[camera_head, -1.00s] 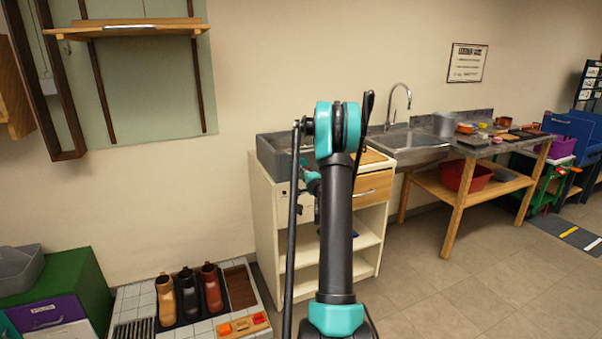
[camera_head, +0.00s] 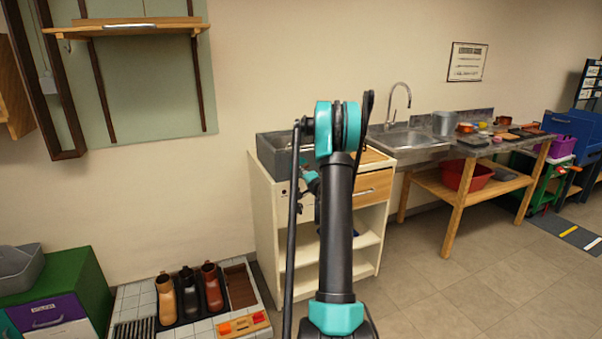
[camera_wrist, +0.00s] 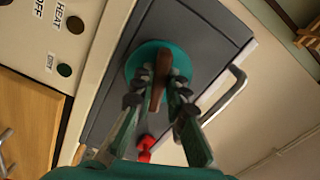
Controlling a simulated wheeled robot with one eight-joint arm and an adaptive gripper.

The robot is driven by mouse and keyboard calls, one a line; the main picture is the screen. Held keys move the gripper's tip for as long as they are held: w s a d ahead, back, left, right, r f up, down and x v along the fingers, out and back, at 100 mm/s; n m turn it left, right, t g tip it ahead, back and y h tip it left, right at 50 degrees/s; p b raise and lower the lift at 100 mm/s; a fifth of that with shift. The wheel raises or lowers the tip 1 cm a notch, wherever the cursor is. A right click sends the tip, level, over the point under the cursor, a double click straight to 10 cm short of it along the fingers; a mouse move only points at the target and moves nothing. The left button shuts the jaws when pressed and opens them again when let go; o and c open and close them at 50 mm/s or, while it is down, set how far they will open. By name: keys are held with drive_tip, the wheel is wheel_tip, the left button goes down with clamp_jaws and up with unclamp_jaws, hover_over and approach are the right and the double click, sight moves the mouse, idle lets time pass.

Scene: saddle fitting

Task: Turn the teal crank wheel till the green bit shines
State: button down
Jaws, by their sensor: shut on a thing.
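The teal crank wheel (camera_wrist: 133,66) shows in the wrist view as a disc on the face of a dark grey box (camera_wrist: 205,32). A brown grip (camera_wrist: 160,72) stands up from it. My gripper (camera_wrist: 161,80) is shut on this brown grip, with one finger on each side, and covers part of the wheel. A small dark green round lamp (camera_wrist: 64,70) sits on the cream panel beside a small label; it looks unlit. In the head view my arm hides the wheel and the gripper.
The panel also has a dark brown round spot (camera_wrist: 75,25) near the HEAT and OFF lettering. A red knob-like part (camera_wrist: 147,143) and a metal bar handle (camera_wrist: 228,92) are close to my fingers. The white cabinet (camera_head: 268,225) stands left of the sink (camera_head: 410,140).

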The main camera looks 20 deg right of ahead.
drive_tip(key=c, duration=1.5)
unclamp_jaws()
drive_tip(key=shift+c, duration=0.2)
drive_tip(key=s, duration=1.2)
drive_tip(key=shift+d, duration=0.2)
